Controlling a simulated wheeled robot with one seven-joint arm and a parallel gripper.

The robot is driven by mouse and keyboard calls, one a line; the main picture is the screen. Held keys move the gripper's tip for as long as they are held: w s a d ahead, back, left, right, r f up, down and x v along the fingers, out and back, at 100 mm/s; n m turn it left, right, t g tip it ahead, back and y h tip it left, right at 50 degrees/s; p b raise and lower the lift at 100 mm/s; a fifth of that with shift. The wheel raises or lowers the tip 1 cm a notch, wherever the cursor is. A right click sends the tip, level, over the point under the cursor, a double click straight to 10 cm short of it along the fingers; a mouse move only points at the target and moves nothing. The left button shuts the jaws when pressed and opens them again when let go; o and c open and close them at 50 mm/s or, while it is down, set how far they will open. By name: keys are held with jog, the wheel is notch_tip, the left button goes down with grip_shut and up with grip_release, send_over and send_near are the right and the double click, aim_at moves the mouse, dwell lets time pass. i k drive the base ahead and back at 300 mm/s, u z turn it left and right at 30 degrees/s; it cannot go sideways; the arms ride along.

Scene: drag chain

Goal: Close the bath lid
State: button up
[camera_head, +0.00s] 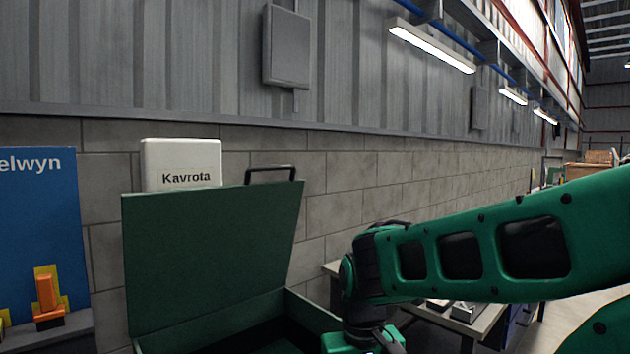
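The bath lid (210,258) is a dark green panel standing raised, close to upright, on the left of the middle. A black bar handle (270,170) sits at its top right edge. The green bath (312,310) shows below it, open and dark inside, with its lower part cut off by the picture's bottom edge. My green arm reaches in from the right, and its wrist hangs over or in front of the bath's right side. My gripper's fingers are below the picture and do not show.
A white Kavrota box (181,164) shows behind the lid against the block wall. A blue panel (38,235) with an orange and yellow item (47,295) stands at the left. A light-topped table (470,322) stands right of the bath, behind my arm. The space above the bath is clear.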

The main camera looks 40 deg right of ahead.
aim_at(189, 253)
jog(key=z, duration=1.8)
jog(key=k, duration=0.95)
jog(key=u, duration=0.95)
jog(key=i, duration=1)
jog(key=z, duration=0.05)
